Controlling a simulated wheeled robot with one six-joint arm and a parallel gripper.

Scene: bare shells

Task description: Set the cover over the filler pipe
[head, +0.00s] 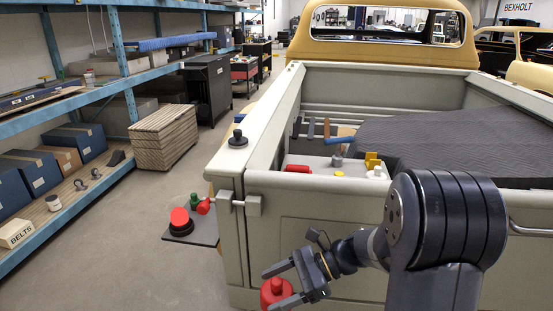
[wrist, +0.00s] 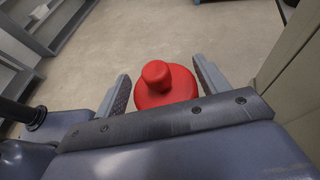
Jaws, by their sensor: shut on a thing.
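A red cover (head: 274,291) with a round knob is held in my gripper (head: 269,289), low in front of the truck's tailgate. In the wrist view the red cover (wrist: 166,88) sits between the two fingers, its knob facing the camera. A black round piece with a short upright stub (head: 238,139) stands on the top of the truck's left bed wall. It may be the filler pipe, but I cannot tell for sure. My gripper is apart from it, lower and to the right. The cover's underside is hidden.
A small dark shelf (head: 192,233) beside the truck corner bears a red-topped black piece (head: 180,222) and a green piece (head: 194,201). A pale tray (head: 315,164) with several small items is in the truck bed.

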